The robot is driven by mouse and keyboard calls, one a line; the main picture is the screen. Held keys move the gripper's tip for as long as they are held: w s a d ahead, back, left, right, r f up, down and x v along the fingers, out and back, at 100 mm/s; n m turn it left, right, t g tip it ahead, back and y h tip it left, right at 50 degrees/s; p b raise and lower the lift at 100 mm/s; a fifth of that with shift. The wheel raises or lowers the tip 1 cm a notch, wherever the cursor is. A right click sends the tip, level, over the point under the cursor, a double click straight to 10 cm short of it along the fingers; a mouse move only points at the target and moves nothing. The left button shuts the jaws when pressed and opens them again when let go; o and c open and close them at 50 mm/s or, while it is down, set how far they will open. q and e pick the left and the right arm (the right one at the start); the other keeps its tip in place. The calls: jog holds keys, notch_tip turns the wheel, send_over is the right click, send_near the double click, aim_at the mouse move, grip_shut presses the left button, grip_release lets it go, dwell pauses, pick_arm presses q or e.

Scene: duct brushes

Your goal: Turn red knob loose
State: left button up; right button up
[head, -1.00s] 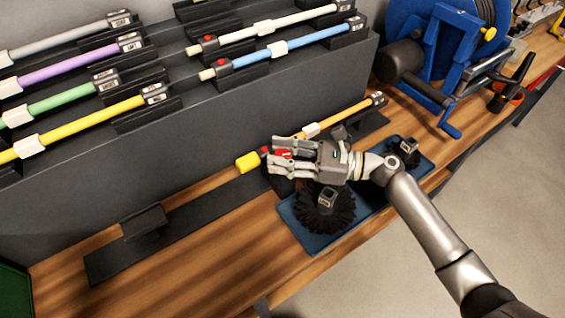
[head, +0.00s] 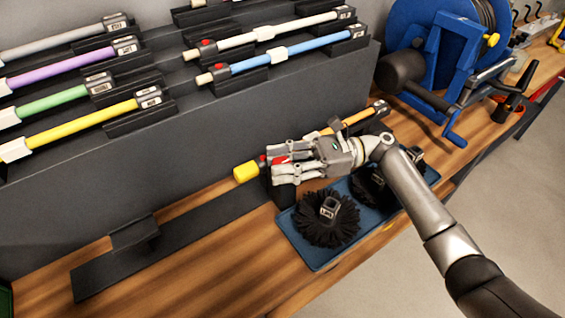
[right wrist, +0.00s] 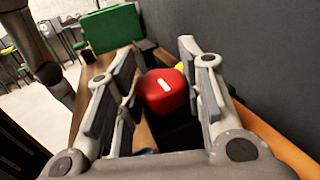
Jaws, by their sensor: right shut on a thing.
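The red knob (right wrist: 165,92), with a white mark on its face, lies between the fingers of my right gripper in the right wrist view. In the head view only a bit of red (head: 279,160) shows at the fingers. My right gripper (head: 276,168) is shut on the red knob. The orange rod (head: 352,119) runs behind the hand along the bench, its yellow end piece (head: 246,172) sticking out left of the fingers. The hand hides the rod's middle. My left gripper is not in view.
A blue tray (head: 318,259) with black round brushes (head: 326,218) lies just below the hand. A dark grey rack (head: 130,180) with several coloured rods stands behind. A blue reel machine (head: 455,70) is at the right. The bench's front left is clear.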

jog(key=o, duration=1)
jog(key=v, duration=1.2)
